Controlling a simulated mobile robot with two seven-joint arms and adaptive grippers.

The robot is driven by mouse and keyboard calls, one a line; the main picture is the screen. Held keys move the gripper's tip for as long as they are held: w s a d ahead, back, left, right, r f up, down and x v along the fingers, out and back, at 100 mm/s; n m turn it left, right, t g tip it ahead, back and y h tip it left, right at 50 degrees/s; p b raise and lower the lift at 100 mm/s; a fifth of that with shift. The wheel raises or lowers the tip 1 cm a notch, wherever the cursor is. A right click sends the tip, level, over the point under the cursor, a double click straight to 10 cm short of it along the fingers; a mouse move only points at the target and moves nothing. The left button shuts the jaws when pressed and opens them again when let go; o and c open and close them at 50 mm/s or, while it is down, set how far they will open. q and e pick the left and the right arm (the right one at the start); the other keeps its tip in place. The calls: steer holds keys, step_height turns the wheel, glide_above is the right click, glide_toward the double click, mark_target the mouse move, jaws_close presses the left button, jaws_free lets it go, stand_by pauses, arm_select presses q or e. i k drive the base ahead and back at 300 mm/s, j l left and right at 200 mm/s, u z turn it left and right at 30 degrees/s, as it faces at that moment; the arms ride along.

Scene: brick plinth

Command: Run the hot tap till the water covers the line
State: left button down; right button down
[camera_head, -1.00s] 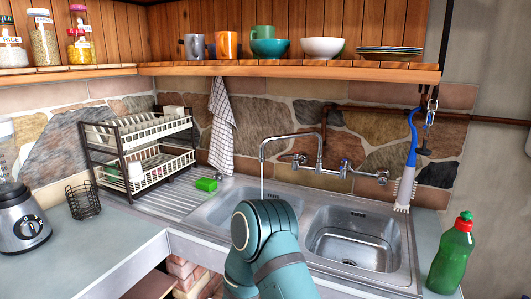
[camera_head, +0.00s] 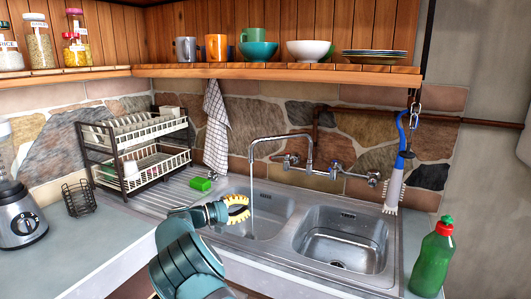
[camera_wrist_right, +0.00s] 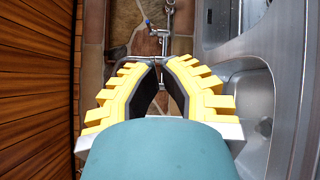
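The swan-neck tap (camera_head: 309,152) arches over the left basin (camera_head: 268,205). A thin stream of water (camera_head: 252,205) falls from its spout into that basin. No line or water level can be made out. My right gripper (camera_head: 237,209) is over the left basin's front left edge, beside the stream, holding nothing visible. In the right wrist view its yellow fingers (camera_wrist_right: 157,66) lean together with a narrow gap at the tips. My left gripper is out of view.
The right basin (camera_head: 342,238) looks empty. A green bottle (camera_head: 433,262) stands right of the sink, and a blue-handled brush (camera_head: 397,170) hangs behind it. A green sponge (camera_head: 200,184) and dish rack (camera_head: 150,160) are on the left. A shelf (camera_head: 285,72) with crockery overhangs the tap.

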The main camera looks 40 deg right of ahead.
mark_target(287, 155)
steer(key=i+l, duration=0.9)
steer(key=i, duration=0.1)
